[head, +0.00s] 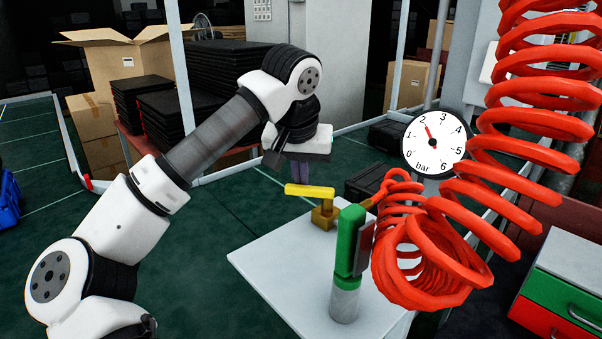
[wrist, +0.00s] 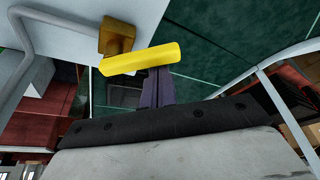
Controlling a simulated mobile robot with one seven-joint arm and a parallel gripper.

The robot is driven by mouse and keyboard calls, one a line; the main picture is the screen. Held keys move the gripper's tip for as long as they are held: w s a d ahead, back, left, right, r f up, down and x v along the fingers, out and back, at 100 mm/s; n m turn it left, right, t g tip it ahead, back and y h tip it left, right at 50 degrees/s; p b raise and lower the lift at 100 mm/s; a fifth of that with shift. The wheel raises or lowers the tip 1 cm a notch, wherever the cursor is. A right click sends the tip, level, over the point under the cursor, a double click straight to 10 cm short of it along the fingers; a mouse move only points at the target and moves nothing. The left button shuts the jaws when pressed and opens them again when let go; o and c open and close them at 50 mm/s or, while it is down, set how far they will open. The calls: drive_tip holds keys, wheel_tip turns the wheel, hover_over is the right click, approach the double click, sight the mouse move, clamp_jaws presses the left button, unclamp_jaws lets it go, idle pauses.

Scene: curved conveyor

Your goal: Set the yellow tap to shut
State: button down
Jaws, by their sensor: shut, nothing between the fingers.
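The yellow tap handle (head: 310,191) is a short bar on a brass tap body (head: 324,215) at the back of the white table. The handle points left from the body, out over the table's far edge. In the wrist view the yellow handle (wrist: 140,59) lies across the picture beside the brass body (wrist: 117,36). My gripper (head: 294,186) has purple fingers pointing down, right at the handle and partly behind it. In the wrist view my gripper (wrist: 155,82) is shut and empty, its tips close to the handle. I cannot tell whether they touch it.
A green unit on a grey cylinder (head: 345,300) stands in front of the tap. A red coiled hose (head: 430,262) fills the right side. A round gauge (head: 434,143) points between 2 and 3 bar. The white table (head: 275,262) is bare at front left.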

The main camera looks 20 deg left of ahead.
drive_tip(key=shift+s+n+b, duration=0.4)
drive_tip(key=shift+s+n, duration=0.05)
drive_tip(key=shift+n, duration=0.25)
drive_tip(key=shift+s+b, duration=0.4)
drive_tip(key=shift+s, duration=0.55)
drive_tip(key=shift+s+d, duration=0.5)
drive_tip(key=shift+s, duration=0.35)
drive_tip(key=shift+b, duration=0.3)
drive_tip(key=shift+s+d+f, duration=0.1)
drive_tip(key=shift+s+d, duration=0.05)
